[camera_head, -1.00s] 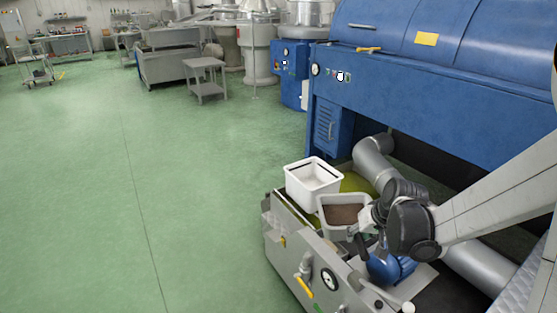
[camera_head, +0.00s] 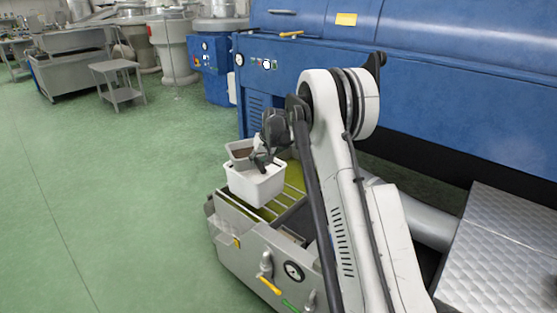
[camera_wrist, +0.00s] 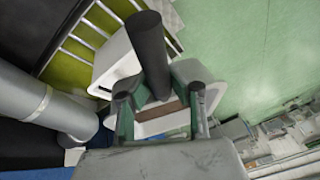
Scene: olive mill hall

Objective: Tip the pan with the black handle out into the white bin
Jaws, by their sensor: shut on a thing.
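My gripper (camera_head: 259,158) is shut on the black handle of a grey pan (camera_head: 238,146) and holds it up at the white bin. The pan has brown matter (camera_head: 243,153) in it and looks roughly level in the head view. The white bin (camera_head: 258,190) stands upright below it, its opening partly hidden by the pan and gripper. In the wrist view the black handle (camera_wrist: 148,50) runs between my fingers (camera_wrist: 160,97). A strip of brown shows beyond them, and part of the white bin (camera_wrist: 116,65) lies behind.
The bin stands on a machine with a slatted, yellow-green opening (camera_head: 286,192), a gauge and yellow-handled valve in front. A large blue machine (camera_head: 420,85) rises behind. Open green floor (camera_head: 110,190) lies to the left.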

